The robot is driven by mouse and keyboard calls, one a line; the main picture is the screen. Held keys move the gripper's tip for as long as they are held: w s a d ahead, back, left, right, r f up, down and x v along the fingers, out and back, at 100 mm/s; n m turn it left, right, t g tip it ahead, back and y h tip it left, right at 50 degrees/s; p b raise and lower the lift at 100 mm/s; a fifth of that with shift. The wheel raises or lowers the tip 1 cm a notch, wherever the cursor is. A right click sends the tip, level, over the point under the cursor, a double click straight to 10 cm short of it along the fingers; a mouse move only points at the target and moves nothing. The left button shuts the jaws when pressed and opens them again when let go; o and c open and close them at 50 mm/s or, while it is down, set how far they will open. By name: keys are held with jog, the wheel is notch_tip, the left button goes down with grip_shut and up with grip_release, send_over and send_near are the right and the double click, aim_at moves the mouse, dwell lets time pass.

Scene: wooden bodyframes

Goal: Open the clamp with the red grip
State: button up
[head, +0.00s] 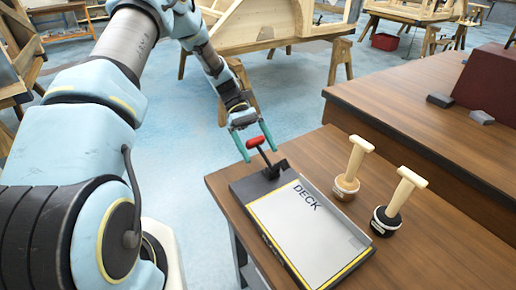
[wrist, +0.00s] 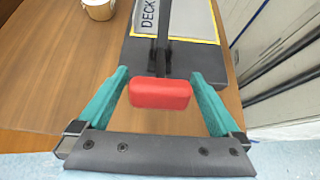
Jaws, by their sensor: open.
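The clamp's red grip (head: 256,142) sits at the top of a dark lever that rises at a tilt from the black clamp base (head: 272,168). The clamp is at the far left end of a dark board with a grey panel marked DECK (head: 300,225). My gripper (head: 256,156) is open, its teal fingers reaching to either side of the red grip. In the wrist view the red grip (wrist: 160,94) lies between the two spread fingers, with a gap on each side. The lever (wrist: 162,45) runs from the grip towards the board.
The board lies on a brown wooden table (head: 425,240). Two wooden-handled stamp-like tools (head: 353,168) (head: 400,200) stand right of the board. A raised wooden ledge (head: 420,110) with small dark blocks (head: 440,100) is behind. Wooden frames (head: 260,25) stand further back on the floor.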

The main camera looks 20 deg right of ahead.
jog(key=b+v, duration=0.3)
jog(key=v, duration=0.7)
jog(key=shift+w+r+b, duration=0.15)
jog(key=shift+w+b, duration=0.15)
jog(key=shift+w, duration=0.05)
jog(key=shift+a, duration=0.15)
jog(key=s+a+r+m+t, duration=0.1)
jog(key=s+a+t, duration=0.3)
jog(key=a, duration=0.5)
jog(key=s+a+r+m+t+y, duration=0.1)
jog(key=s+a+t, duration=0.3)
jog(key=a, duration=0.5)
jog(key=s+a+r+m+t+y, duration=0.1)
jog(key=s+a+t, duration=0.3)
jog(key=a, duration=0.5)
jog(key=shift+r+t, duration=0.3)
jog(key=shift+r, duration=0.6)
